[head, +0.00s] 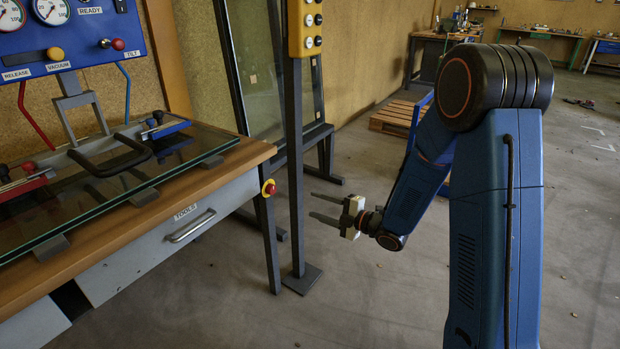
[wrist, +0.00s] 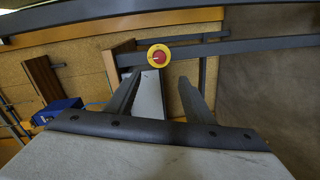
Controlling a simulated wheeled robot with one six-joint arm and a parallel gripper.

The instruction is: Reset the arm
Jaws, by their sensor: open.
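My gripper (head: 325,208) is in the middle of the head view, held out in the air to the right of the workbench. Its two fingers point left toward a dark upright post (head: 296,170). The fingers are apart with nothing between them. In the wrist view my gripper (wrist: 160,85) also shows open and empty. A red button on a yellow ring (wrist: 158,56) appears beyond the fingertips there. In the head view that button (head: 269,188) sits on the bench's right end, apart from the fingers.
The wooden workbench (head: 235,157) on the left carries a glass pane and clamps, with a blue gauge panel (head: 75,35) above. A drawer labelled TOOLS (head: 190,228) is under its top. A yellow button box (head: 305,28) is on the post. A wooden pallet (head: 392,118) lies behind my arm. Floor is clear below my gripper.

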